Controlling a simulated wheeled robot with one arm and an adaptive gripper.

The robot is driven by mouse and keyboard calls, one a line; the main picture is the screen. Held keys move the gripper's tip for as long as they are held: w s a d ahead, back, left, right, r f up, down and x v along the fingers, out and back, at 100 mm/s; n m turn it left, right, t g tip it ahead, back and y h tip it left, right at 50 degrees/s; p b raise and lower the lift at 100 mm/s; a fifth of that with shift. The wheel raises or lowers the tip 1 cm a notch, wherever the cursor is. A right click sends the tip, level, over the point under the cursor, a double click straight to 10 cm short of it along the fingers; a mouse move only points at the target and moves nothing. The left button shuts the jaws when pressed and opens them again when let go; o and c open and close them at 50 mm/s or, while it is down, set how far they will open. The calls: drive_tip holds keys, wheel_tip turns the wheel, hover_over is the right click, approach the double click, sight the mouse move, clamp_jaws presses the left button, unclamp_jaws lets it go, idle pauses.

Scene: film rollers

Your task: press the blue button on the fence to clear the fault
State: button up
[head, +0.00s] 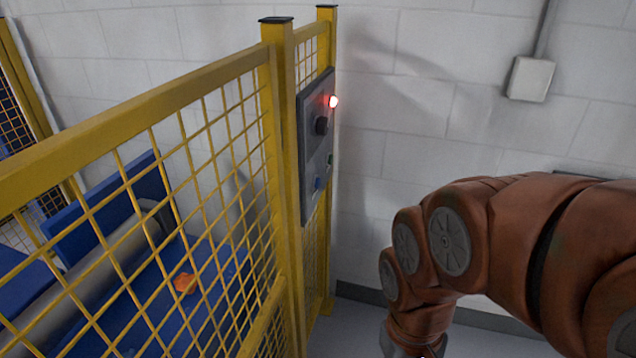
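A grey control panel (309,165) is mounted on the yellow fence (285,150), seen nearly edge-on. A red lamp (333,101) glows near its top. A dark round knob (321,125) sits below the lamp. The blue button (317,184) is low on the panel, and a small dark green control (330,160) is beside it, higher and to the right. My brown arm reaches in from the right and bends down at the picture's bottom, to the right of the panel. My gripper is below the frame and cannot be seen.
Behind the fence mesh are a blue surface (130,318), a grey roller (95,270) and an orange object (184,283). A white box (530,79) with a conduit hangs on the block wall (430,75). Open space lies between the panel and my arm.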

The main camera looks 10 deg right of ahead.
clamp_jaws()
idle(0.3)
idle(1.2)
